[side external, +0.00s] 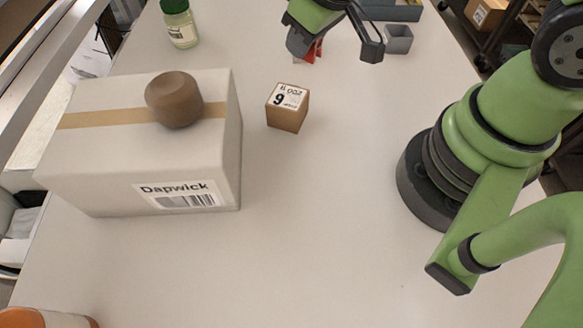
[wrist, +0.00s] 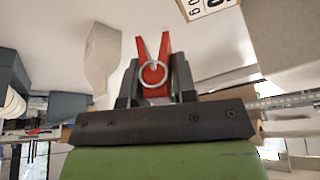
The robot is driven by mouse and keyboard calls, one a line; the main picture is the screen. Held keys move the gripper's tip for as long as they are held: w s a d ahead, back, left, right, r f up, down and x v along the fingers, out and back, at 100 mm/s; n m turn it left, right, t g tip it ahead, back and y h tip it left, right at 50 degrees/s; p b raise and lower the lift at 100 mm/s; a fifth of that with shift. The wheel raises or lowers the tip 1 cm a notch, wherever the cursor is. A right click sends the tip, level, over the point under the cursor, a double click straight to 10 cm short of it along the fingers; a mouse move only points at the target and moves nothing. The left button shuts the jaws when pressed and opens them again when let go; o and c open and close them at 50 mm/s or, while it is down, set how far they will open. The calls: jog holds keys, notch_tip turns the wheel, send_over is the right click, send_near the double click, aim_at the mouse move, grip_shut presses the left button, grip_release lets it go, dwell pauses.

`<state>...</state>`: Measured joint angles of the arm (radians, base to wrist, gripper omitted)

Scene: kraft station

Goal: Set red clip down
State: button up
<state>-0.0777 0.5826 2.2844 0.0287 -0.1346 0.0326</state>
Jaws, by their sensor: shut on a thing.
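The red clip (wrist: 153,72) sits between the two dark fingers of my gripper (wrist: 155,88) in the wrist view, with its two red prongs pointing away and a metal ring at its near end. In the side external view my gripper (side external: 336,46) is at the top centre, over the far part of the table. A small part of the red clip (side external: 314,50) shows beside the near finger; the rest is hidden by the gripper. I cannot tell whether the clip touches the table.
A cardboard cube (side external: 287,115) stands nearer on the table. A large white box (side external: 100,150) with a brown knob-like object (side external: 174,99) on top stands left. The middle table (side external: 320,220) is clear.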

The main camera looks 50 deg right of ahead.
jog(key=s+a+n+g+y, duration=0.1)
jog(key=s+a+n+y, duration=0.25)
jog(key=a+n, duration=0.65)
jog(key=n+g, duration=0.3)
jog(key=n, duration=0.4)
send_over(282, 204)
jog(key=d, duration=0.1)
jog(key=f, duration=0.1)
jog(key=shift+y, duration=0.25)
jog(key=shift+d+f, duration=0.1)
jog(key=shift+f, duration=4.55)
jog(key=shift+s+f, duration=0.1)
jog(key=shift+f, duration=0.05)
jog(key=o, duration=0.9)
jog(key=v, duration=1.2)
jog(key=shift+w, duration=0.2)
